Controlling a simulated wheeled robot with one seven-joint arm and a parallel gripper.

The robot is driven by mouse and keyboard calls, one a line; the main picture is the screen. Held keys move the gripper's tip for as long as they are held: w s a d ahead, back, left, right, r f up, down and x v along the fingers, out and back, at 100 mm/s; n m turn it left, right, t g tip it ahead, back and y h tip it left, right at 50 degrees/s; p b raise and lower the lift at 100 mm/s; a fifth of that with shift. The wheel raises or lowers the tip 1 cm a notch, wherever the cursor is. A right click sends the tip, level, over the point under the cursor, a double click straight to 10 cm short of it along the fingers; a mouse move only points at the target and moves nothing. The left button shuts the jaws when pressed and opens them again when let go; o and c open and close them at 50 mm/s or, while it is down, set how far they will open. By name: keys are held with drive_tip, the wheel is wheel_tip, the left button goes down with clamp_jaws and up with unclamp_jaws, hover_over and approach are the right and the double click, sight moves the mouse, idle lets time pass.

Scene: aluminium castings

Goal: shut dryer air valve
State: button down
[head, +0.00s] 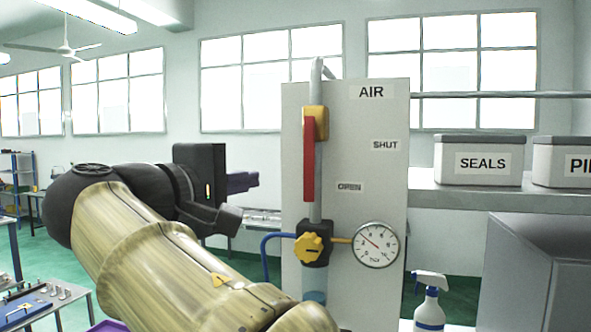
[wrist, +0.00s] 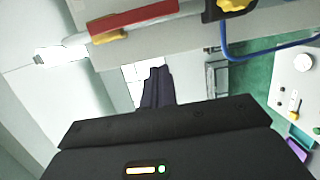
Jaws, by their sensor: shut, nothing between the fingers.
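The air valve has a yellow body (head: 315,122) on a vertical grey pipe, on a pale panel (head: 345,265) marked AIR. Its red lever (head: 309,160) hangs straight down along the pipe. The SHUT label (head: 385,145) is to the right, and the OPEN label (head: 349,187) is lower, near the lever's end. In the wrist view the red lever (wrist: 148,19) and yellow body (wrist: 110,37) lie along the top. My gripper (head: 256,181) is left of the panel, shut and empty, apart from the lever. Its dark fingers also show in the wrist view (wrist: 157,72).
Below the valve are a regulator with a yellow knob (head: 311,247), a blue hose (head: 266,250) and a round gauge (head: 377,244). A spray bottle (head: 430,302) stands at lower right. A SEALS bin (head: 479,161) sits on a shelf to the right.

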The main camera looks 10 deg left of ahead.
sight(309, 160)
drive_tip(key=w+d+p, duration=0.3)
drive_tip(key=d, duration=0.2)
drive_tip(key=shift+w+d, duration=0.2)
drive_tip(key=shift+w, duration=0.2)
drive_tip(key=shift+d, duration=0.1)
drive_tip(key=shift+w+f, duration=0.1)
drive_tip(key=shift+f, duration=0.05)
